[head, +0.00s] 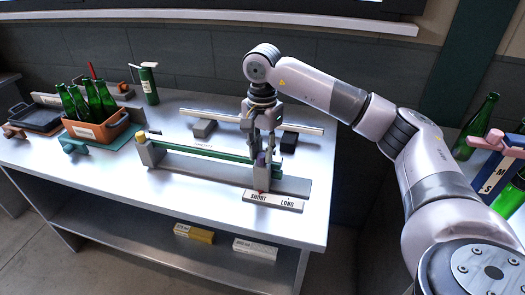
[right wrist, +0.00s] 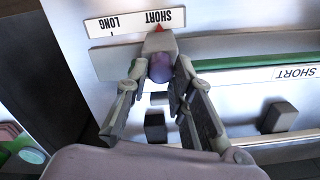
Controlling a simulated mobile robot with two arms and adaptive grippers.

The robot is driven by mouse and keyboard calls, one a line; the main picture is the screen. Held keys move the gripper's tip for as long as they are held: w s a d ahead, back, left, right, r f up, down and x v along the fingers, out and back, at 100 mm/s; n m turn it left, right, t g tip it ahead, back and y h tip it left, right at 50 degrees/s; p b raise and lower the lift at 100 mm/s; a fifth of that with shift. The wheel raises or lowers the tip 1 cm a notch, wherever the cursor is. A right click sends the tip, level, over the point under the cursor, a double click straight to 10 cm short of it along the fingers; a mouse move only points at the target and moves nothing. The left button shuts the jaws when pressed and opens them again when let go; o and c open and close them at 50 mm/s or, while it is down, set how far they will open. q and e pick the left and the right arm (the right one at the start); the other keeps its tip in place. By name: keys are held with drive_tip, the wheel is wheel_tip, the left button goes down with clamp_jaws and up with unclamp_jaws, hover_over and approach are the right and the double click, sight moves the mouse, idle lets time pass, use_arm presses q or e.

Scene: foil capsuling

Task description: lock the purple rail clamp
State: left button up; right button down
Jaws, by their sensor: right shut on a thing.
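The purple rail clamp (head: 261,158) is a small purple knob at the right end of the green rail (head: 205,150). It also shows in the right wrist view (right wrist: 160,68), on a grey block. My right gripper (head: 265,148) points down from above with its fingers shut on the purple clamp; in the right wrist view the fingers (right wrist: 158,80) stand on both sides of it. A red pointer (right wrist: 159,29) below the clamp lines up with SHORT on the white SHORT/LONG plate (head: 273,201). My left gripper is in neither view.
A pale bar (head: 225,116) runs behind the green rail, with grey and dark blocks beside it. An orange crate of green bottles (head: 97,133) and a dark tray (head: 38,117) stand at the left. More bottles stand at the far right. The table's front left is clear.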

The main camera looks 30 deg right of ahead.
sight(262, 154)
drive_tip(key=shift+r, duration=0.1)
idle(0.4)
drive_tip(key=c, duration=1.4)
unclamp_jaws()
wheel_tip(262, 154, up, 12)
